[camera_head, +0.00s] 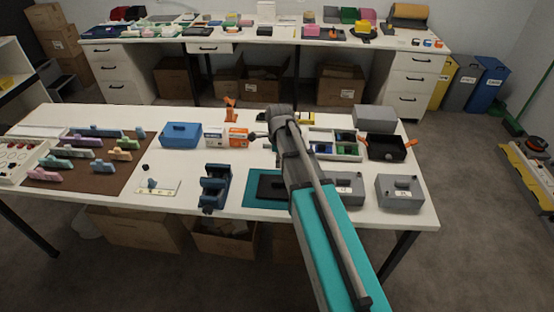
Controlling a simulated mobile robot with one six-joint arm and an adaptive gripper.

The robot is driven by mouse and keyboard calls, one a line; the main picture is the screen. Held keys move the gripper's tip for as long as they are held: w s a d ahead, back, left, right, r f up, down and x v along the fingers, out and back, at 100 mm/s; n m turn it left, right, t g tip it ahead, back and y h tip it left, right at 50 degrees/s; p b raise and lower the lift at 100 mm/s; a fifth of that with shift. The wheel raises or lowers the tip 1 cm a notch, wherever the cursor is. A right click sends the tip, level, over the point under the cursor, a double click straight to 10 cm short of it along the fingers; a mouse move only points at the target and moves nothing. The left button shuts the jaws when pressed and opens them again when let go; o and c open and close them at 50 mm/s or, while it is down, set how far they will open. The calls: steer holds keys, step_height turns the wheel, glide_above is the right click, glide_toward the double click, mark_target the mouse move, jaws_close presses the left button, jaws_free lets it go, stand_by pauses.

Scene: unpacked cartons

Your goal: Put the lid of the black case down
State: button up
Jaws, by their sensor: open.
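A black case (385,149) with an orange part at its right side stands at the right end of the near table. It looks open at the top. A grey panel or box (375,118) rises right behind it; I cannot tell whether this is its raised lid. My gripper (257,136) is over the middle of the table, well left of the black case, beside an orange-and-white box (238,137). It is small in view, open, and holds nothing that I can see. My arm hides part of the table between.
A divided tray (347,158) lies left of the black case. Grey boxes (400,193) stand in front of it. A dark flat object (270,187) lies on a teal mat (251,200). A blue box (181,135) and a blue holder (215,187) stand further left.

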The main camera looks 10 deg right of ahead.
steer(key=s+n, duration=1.6)
steer(key=n, duration=0.5)
steer(key=shift+s+a+n, duration=0.25)
steer(key=shift+a+n, duration=0.05)
steer(key=shift+a, duration=0.05)
stand_by(0.7)
